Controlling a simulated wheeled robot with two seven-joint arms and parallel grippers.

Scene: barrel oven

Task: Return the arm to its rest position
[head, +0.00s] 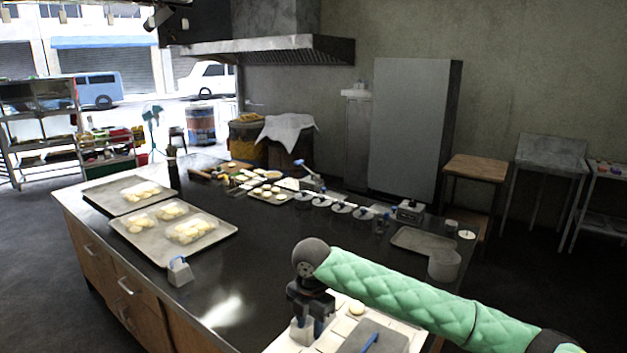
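My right arm, in a green quilted sleeve (400,290), reaches in from the lower right over the near right part of the dark counter. Its dark gripper (309,322) points down above the light board (285,343) at the counter's near edge. A small pale grey object (301,334) shows right at the fingertips. I cannot tell whether the fingers hold it or only stand beside it. My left gripper is not in view.
The dark counter (235,275) carries two trays of dough at left (150,252) (100,192) and a small grey block (180,271). Food, several round containers and an empty tray (422,241) lie along the far side. The counter's middle is clear.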

